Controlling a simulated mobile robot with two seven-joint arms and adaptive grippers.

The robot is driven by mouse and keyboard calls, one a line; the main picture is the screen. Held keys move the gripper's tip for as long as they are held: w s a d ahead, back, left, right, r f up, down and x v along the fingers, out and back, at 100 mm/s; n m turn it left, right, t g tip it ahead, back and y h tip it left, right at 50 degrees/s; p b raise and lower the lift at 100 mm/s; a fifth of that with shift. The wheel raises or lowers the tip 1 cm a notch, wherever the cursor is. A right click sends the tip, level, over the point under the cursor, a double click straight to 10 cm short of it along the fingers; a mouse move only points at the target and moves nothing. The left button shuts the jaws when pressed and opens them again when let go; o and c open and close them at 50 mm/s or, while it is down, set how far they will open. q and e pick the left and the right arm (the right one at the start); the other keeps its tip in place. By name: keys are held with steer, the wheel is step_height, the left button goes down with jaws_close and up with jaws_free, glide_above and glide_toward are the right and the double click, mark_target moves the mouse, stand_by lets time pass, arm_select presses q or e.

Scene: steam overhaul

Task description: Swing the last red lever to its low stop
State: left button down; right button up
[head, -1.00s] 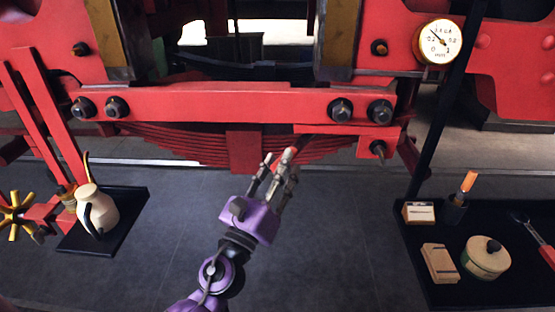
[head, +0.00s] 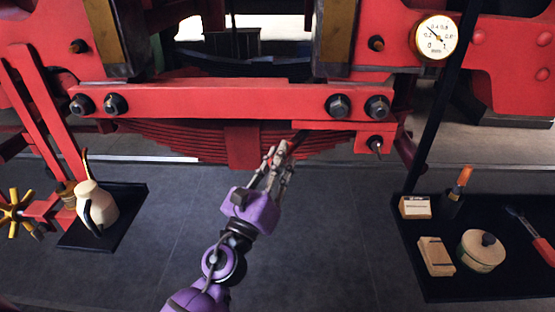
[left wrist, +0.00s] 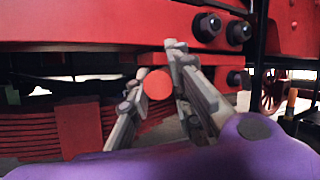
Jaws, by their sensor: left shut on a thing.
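My left gripper (head: 276,155) reaches up from the bottom of the head view to just under the red beam, left of the bolted bracket. Its grey fingers are shut on the red lever, whose round red end (left wrist: 158,84) shows between them in the left wrist view. In the head view the fingers hide most of the lever, and I cannot tell its exact angle. My right gripper is not in view.
The red beam (head: 225,102) with large bolts runs above the leaf spring (head: 185,140). A pressure gauge (head: 436,37) sits upper right. A black tray (head: 470,289) with tools stands right. A cream oil can (head: 95,207) stands left. The floor between is clear.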

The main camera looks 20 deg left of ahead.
arm_select(q)
steer(key=shift+a, duration=0.15)
